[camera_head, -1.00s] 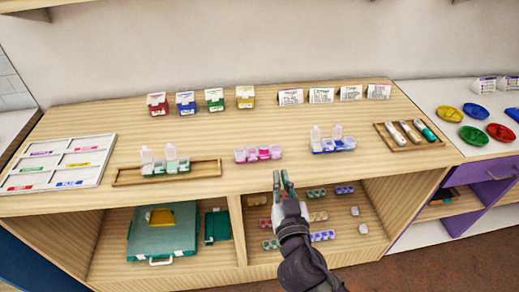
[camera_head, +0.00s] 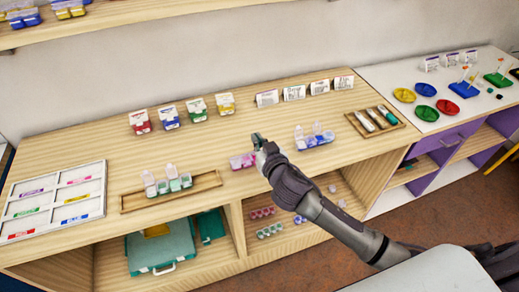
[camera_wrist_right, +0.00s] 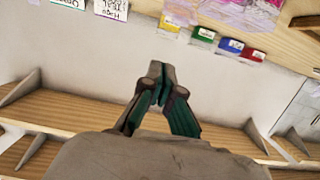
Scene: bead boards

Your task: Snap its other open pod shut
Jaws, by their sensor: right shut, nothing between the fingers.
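A pink pod strip (camera_head: 237,162) lies on the wooden counter, partly hidden by my right gripper; no raised lid shows on it. A blue pod strip (camera_head: 314,140) to its right has two clear lids standing up. A green pod strip (camera_head: 172,184) in a wooden tray (camera_head: 205,183) at the left also has two raised lids. My right gripper (camera_head: 257,139) is shut and empty, over the counter beside the pink strip; whether it touches is unclear. In the right wrist view its fingertips (camera_wrist_right: 157,72) are together. My left gripper is not in view.
Coloured boxes (camera_head: 170,117) and white cards (camera_head: 293,93) stand along the back. A white sorting board (camera_head: 98,190) lies at the left, a marker tray (camera_head: 394,115) at the right. Shelves below hold a teal case (camera_head: 180,245) and more strips. The counter between is clear.

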